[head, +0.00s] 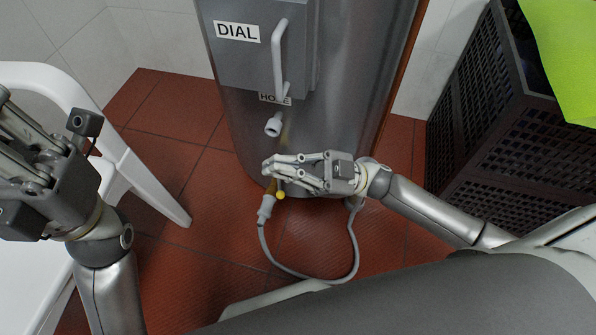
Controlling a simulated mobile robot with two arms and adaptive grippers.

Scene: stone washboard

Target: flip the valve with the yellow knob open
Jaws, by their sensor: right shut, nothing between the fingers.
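The yellow knob (280,195) sits low in front of the grey metal cylinder, beside the upper end of a grey hose (264,222). The valve body by it is partly hidden behind my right gripper. My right gripper (268,166) comes in from the right, shut and empty, with its fingertips just above and slightly left of the knob. I cannot tell whether they touch the valve. My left gripper (14,120) is at the left edge over a white chair, far from the valve; its fingertips are not clear.
The cylinder (345,95) carries a DIAL panel (237,31), a light handle (279,60) and a white spout (273,126). The hose loops over the red tiled floor (190,265). A white chair (150,185) stands left, a dark lattice crate (490,120) right.

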